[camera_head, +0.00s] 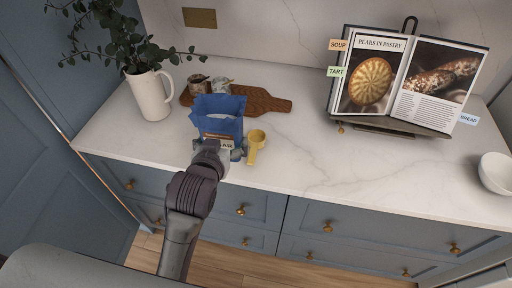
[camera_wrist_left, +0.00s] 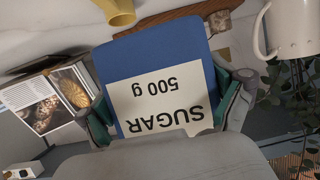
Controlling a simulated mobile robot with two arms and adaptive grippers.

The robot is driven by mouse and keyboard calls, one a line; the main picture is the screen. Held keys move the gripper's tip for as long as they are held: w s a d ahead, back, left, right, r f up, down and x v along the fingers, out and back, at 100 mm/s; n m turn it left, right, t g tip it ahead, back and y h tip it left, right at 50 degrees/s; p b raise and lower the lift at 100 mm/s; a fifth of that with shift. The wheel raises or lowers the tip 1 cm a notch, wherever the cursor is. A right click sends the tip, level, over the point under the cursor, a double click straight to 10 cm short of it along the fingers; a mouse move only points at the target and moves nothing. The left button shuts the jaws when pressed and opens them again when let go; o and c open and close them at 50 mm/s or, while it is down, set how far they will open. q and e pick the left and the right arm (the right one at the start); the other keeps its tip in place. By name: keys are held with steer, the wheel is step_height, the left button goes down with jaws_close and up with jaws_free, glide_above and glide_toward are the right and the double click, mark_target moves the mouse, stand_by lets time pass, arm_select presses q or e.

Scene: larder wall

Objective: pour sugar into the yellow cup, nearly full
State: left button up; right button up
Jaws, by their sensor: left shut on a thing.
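The blue sugar bag (camera_head: 218,106) stands about upright near the counter's front, left of the middle. In the left wrist view, its white label reads "SUGAR 500 g" upside down (camera_wrist_left: 155,95). My left gripper (camera_head: 219,146) is shut on the bag, with a green-padded finger on each side of it in the wrist view (camera_wrist_left: 168,112). I cannot tell whether the bag touches the counter. The yellow cup (camera_head: 256,137), with a handle pointing toward the front, is just right of the bag. It also shows in the wrist view (camera_wrist_left: 117,11). Its inside is not clear.
A wooden board (camera_head: 264,101) lies behind the bag, with two small jars (camera_head: 221,85) near it. A white pitcher with leafy stems (camera_head: 150,97) stands left. A cookbook on a stand (camera_head: 400,83) is at the back right, a white bowl (camera_head: 497,172) at the far right. The front middle counter is clear.

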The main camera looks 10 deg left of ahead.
arm_select(q)
steer(key=shift+m+h, duration=0.4)
steer(key=w+d+f+p, duration=0.1)
steer(key=w+d+f, duration=0.1)
steer(key=d, duration=0.3)
steer(key=w+d+f+p, duration=0.1)
steer(key=d+f, duration=0.3)
steer(key=d, duration=0.2)
steer(key=w+d+f+p, duration=0.1)
steer(key=w+d+f, duration=0.1)
steer(key=d, duration=0.3)
steer(key=shift+w+d+f, duration=0.35)
steer(key=shift+d+f, duration=0.25)
steer(key=shift+d, duration=0.1)
